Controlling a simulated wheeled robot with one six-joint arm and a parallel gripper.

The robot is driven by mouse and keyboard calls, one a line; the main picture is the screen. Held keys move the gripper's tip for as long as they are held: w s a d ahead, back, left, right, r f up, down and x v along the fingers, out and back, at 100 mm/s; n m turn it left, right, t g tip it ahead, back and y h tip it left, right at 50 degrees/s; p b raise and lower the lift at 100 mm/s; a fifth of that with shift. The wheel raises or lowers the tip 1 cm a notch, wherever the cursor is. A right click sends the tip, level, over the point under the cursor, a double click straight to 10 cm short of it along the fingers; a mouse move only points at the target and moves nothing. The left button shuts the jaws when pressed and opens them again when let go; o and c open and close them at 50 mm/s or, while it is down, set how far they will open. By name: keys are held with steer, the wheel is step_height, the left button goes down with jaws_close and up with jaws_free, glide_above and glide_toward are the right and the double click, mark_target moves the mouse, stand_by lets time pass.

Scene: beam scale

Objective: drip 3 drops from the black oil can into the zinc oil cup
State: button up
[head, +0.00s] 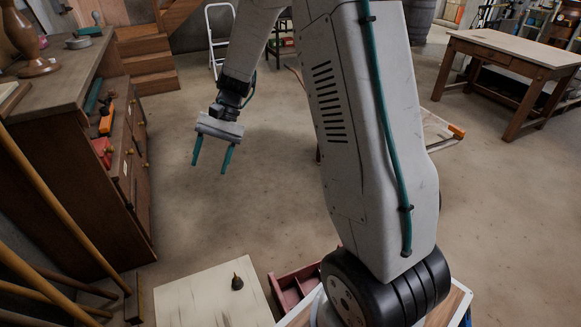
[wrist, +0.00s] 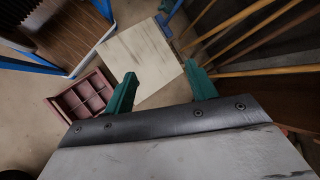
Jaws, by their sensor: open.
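The black oil can (head: 237,282) is small and dark with a thin spout, and stands upright on a pale square top (head: 190,300) low in the head view. I cannot make it out for sure in the wrist view. My gripper (head: 209,168) hangs over open floor, beyond the can and apart from it. Its two green fingers are spread with nothing between them. In the wrist view my gripper (wrist: 160,69) points towards the pale top, which lies farther off. I cannot pick out the zinc oil cup in either view.
A wooden cabinet (head: 70,180) with an open drawer stands at the left. A red compartment tray (head: 290,289) sits right of the pale top and also shows in the wrist view (wrist: 80,97). Long poles (head: 60,190) lean at the left. The middle floor is clear.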

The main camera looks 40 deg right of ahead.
steer(key=s+a+r+n+t+h, duration=0.15)
steer(key=s+r+n+h, duration=0.25)
steer(key=s+r, duration=0.9)
steer(key=s+d+r+n+t+h, duration=0.1)
steer(key=s+d+n+t+h, duration=0.1)
steer(key=s, duration=1.3)
steer(key=shift+s+n+h, duration=0.25)
steer(key=shift+n+h, duration=0.15)
steer(key=shift+h, duration=0.2)
